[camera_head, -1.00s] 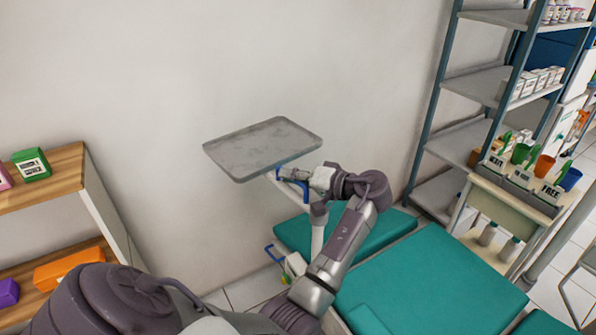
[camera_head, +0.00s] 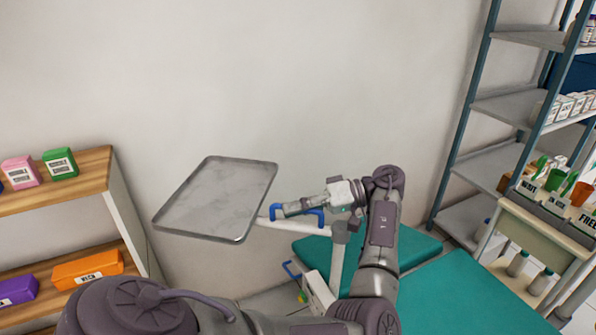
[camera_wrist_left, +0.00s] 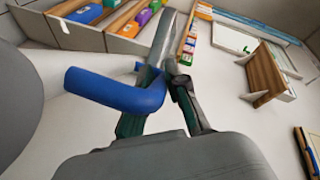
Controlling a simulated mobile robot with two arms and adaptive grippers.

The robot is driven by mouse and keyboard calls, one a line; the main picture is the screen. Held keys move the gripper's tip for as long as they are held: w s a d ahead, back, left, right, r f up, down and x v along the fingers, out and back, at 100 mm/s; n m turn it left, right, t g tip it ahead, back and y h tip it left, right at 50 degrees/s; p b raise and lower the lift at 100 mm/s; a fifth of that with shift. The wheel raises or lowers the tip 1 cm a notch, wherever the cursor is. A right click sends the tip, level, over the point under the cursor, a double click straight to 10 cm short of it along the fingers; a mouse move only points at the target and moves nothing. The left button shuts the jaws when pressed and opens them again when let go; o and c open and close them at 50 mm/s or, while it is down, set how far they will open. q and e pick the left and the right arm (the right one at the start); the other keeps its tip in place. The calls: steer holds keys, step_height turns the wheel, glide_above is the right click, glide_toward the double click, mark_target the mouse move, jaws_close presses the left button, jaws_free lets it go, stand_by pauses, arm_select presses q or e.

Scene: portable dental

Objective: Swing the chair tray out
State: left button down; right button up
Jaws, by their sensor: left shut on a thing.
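The chair tray (camera_head: 216,198) is a flat grey metal tray on the end of a white swing arm (camera_head: 290,225). A blue handle (camera_head: 313,212) sits on the swing arm, to the right of the tray. My left gripper (camera_head: 288,209) is shut on this blue handle. In the left wrist view, the blue handle (camera_wrist_left: 115,92) passes between the fingers of the left gripper (camera_wrist_left: 165,85), partly hidden by one finger. My right gripper is not in view.
A wooden shelf (camera_head: 85,178) with coloured boxes stands at the left, near the tray. A metal rack (camera_head: 500,105) and a cart (camera_head: 530,235) with labelled cups stand at the right. Bare wall lies behind the tray.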

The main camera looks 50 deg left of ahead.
arm_select(q)
steer(key=shift+s+d+f+n+h, duration=0.1)
steer(key=shift+s+d+n+h, duration=0.1)
steer(key=shift+n+h, duration=0.1)
steer(key=c, duration=1.2)
jaws_free()
steer(key=shift+s, duration=0.1)
steer(key=shift+v, duration=3.8)
steer(key=shift+a, duration=0.15)
